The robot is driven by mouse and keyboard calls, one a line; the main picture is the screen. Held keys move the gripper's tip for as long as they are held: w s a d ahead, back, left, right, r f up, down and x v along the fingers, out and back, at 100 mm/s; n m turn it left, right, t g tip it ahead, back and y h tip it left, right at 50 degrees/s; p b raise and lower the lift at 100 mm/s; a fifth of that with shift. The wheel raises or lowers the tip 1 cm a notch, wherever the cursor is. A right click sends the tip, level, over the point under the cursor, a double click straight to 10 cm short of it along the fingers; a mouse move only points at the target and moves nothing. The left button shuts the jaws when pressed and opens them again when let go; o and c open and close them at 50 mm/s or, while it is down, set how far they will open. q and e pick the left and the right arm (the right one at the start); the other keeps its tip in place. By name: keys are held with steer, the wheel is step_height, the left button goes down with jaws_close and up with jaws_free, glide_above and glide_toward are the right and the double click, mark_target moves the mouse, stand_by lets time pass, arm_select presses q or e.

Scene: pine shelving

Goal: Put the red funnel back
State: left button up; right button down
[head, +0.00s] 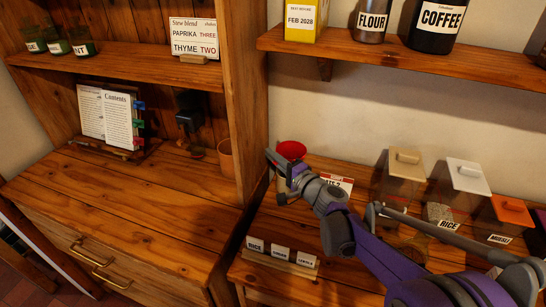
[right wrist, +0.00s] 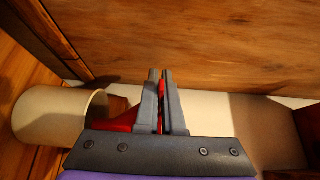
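My left gripper is out of view.
A wooden upright (head: 246,100) stands close left of the gripper. A terracotta cup (head: 226,158) is beyond it. A label card (head: 338,182) and lidded canisters (head: 404,175) are to the right. A shelf (head: 400,58) hangs above.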

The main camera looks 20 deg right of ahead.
steer(key=shift+f, duration=0.1)
steer(key=shift+f+b, duration=0.35)
steer(key=shift+f, duration=0.15)
steer(key=c, duration=1)
jaws_free()
steer(key=shift+c, duration=0.2)
steer(key=r+v, duration=0.1)
steer(key=v, duration=1.1)
steer(key=shift+r, duration=0.15)
